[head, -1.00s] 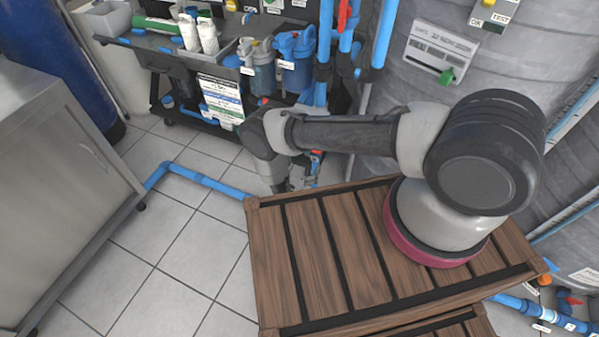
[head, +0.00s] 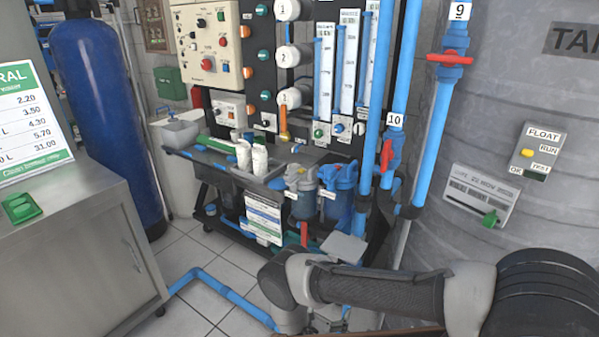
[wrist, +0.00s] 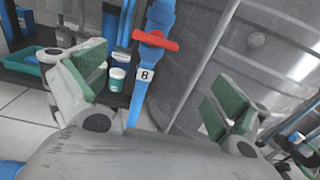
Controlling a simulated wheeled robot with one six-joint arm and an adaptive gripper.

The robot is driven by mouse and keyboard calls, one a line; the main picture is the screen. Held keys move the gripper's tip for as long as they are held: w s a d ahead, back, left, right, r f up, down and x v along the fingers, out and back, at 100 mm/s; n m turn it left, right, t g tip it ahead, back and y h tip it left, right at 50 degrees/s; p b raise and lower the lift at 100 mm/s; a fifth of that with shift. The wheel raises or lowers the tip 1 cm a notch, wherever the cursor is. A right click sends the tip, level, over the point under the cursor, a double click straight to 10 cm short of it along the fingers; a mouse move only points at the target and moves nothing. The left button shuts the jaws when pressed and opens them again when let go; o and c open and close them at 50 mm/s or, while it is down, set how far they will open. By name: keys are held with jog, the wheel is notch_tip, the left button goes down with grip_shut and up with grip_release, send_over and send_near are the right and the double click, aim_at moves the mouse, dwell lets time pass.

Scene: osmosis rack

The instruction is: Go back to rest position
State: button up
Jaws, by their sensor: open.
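My gripper (wrist: 152,95) shows in the wrist view with its two green-padded fingers spread wide apart. Nothing is between the pads. Behind the gap stands a blue pipe with a red valve handle (wrist: 156,41) and a label reading 8. In the head view my arm stretches left across the lower right. The gripper end is at the bottom edge, mostly hidden or out of frame, in front of the rack.
The osmosis rack with its control panel (head: 207,45) stands at the back. Blue pipes with red valves (head: 450,59) run beside a large grey tank (head: 530,200). A steel cabinet (head: 80,250) is at left. A blue floor pipe (head: 225,292) crosses the tiles.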

jog(key=s+d+m+g+h, duration=0.25)
jog(key=s+d+g, duration=0.2)
jog(key=d, duration=0.35)
jog(key=s+d+r+m+g+y, duration=0.25)
jog(key=r+m+g, duration=0.5)
jog(key=r, duration=1.15)
jog(key=s+d+r+m+g+y, duration=0.1)
jog(key=s+r+m+g+y, duration=0.15)
jog(key=r+m+g, duration=1.1)
jog(key=s+d+r+m+t+y, duration=0.1)
jog(key=s+d+r+t+y, duration=0.1)
jog(key=r, duration=0.9)
jog(key=s+d+r+m+t+y, duration=0.2)
jog(key=s+d+r+t, duration=0.3)
jog(key=r, duration=0.6)
jog(key=s+d+r+m+t+y, duration=0.2)
jog(key=s+r+t, duration=0.4)
jog(key=r+t, duration=0.3)
notch_tip(320, 180, up, 2)
jog(key=shift+s+d+r+y, duration=0.1)
jog(key=shift+s+d+y, duration=0.15)
jog(key=shift+d+y, duration=0.75)
